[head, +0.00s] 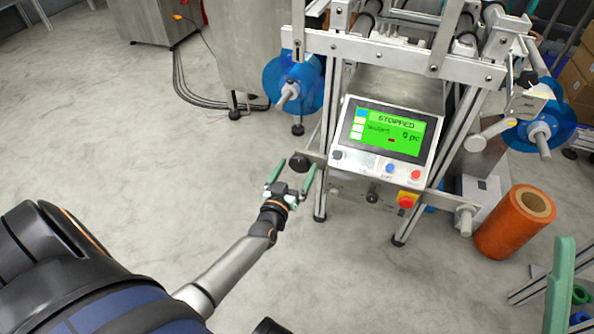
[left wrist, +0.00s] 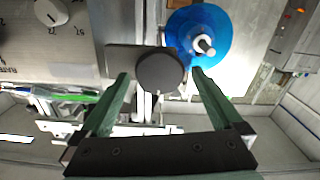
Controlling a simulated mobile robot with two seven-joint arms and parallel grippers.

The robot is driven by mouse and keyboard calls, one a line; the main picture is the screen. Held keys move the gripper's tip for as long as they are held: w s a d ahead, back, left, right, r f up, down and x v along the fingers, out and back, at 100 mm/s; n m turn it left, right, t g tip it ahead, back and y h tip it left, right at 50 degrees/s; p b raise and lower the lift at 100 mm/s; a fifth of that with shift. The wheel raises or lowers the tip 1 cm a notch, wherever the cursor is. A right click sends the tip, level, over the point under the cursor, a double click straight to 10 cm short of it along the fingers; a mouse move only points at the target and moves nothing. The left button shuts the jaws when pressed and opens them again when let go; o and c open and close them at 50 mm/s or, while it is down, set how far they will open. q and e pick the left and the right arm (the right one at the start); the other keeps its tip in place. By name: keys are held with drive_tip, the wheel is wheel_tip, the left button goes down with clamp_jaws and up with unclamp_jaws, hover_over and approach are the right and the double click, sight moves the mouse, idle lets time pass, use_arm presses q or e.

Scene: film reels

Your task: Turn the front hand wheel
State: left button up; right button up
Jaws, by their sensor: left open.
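The front hand wheel is most likely the dark round knob (head: 299,162) on a grey bracket at the machine's lower left. In the left wrist view the dark knob (left wrist: 160,74) shows face-on. My left gripper (head: 294,170) is open, its green fingers pointing at the knob. In the left wrist view the left gripper's (left wrist: 160,80) fingertips lie to either side of the knob, with gaps; contact does not show. One green finger, apparently of my right gripper (head: 561,285), shows at the lower right edge; the rest is out of frame.
The control panel (head: 382,137) reads STOPPED. A red button (head: 406,202) sits below it. Blue reels (head: 294,84) hang on the machine's sides. An orange roll (head: 515,222) stands at the right. The floor (head: 140,150) left of the machine is clear.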

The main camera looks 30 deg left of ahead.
use_arm(q)
drive_tip(key=shift+w+a, duration=0.1)
drive_tip(key=shift+w, duration=0.25)
drive_tip(key=shift+c, duration=0.2)
drive_tip(key=c, duration=1.3)
drive_tip(key=shift+n, duration=0.3)
drive_tip(key=n, duration=0.9)
drive_tip(key=shift+a+f+n, duration=0.1)
drive_tip(key=shift+f+n, duration=0.05)
drive_tip(key=shift+n, duration=0.15)
